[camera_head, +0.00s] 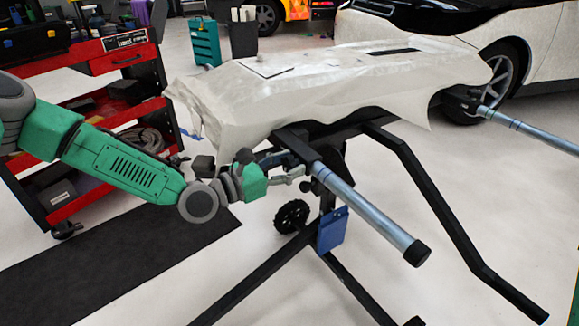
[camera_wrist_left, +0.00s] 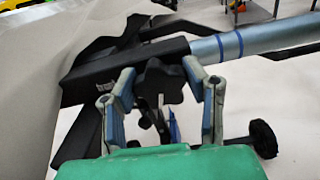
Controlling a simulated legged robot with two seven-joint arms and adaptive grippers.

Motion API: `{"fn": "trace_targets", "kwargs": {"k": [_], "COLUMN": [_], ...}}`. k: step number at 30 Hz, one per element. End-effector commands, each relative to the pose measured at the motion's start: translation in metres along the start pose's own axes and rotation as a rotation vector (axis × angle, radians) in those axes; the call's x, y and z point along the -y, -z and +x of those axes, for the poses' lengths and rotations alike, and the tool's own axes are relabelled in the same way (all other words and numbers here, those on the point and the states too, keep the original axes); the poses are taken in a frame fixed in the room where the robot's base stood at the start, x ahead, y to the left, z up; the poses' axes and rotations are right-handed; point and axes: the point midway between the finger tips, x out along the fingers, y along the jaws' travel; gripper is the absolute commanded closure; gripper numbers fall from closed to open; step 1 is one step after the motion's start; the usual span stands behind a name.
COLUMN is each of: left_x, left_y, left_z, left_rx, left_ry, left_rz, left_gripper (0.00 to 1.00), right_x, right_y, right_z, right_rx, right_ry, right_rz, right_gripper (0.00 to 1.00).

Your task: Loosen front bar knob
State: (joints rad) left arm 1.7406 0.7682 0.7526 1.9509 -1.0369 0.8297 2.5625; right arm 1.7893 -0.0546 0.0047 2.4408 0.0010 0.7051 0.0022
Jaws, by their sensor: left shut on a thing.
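The front bar (camera_head: 365,210) is a silver tube with a black end cap, sticking out of the black stand toward the lower right. It also shows in the left wrist view (camera_wrist_left: 255,41), with blue bands. A black star-shaped knob (camera_wrist_left: 160,82) sits beneath the black bar sleeve, between the fingers of my left gripper (camera_wrist_left: 162,75). In the head view my left gripper (camera_head: 293,174) reaches the sleeve from the left, and its fingers hide most of the knob. The gripper is shut on this knob. My right gripper is out of view.
A second black knob (camera_wrist_left: 263,139) sticks out at the right of my gripper. A wrapped white panel (camera_head: 330,85) lies on the stand. A red tool cart (camera_head: 100,125) stands at left; a second bar (camera_head: 525,130) extends right. The stand's legs spread below.

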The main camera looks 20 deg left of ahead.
Motion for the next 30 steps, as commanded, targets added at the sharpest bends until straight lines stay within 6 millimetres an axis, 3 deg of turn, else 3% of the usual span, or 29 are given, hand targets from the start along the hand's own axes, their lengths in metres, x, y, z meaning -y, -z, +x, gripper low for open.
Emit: {"fn": "trace_targets", "kwargs": {"k": [1, 12, 13, 15, 25, 30], "left_x": [-0.002, -0.001, -0.001, -0.001, 0.0, -0.001], "left_y": [0.008, 0.008, 0.008, 0.008, 0.002, 0.003], "left_z": [-0.003, -0.003, -0.003, -0.003, -0.004, -0.023], "left_rx": [-0.016, -0.018, -0.018, -0.017, -0.006, -0.007], "left_ry": [-0.004, -0.003, -0.003, -0.002, -0.001, -0.003], "left_rz": [-0.008, -0.012, -0.012, -0.011, -0.008, -0.01], "left_gripper": [0.89, 0.89, 0.57, 0.39, 0.39, 0.39], "right_x": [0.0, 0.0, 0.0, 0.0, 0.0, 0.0], "right_y": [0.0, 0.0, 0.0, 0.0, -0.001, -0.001], "right_z": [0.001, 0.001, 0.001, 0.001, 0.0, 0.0], "right_rx": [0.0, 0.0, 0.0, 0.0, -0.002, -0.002], "right_ry": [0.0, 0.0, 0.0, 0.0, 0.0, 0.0], "right_rz": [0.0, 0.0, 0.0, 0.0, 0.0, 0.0], "right_gripper": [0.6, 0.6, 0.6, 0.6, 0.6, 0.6]}}
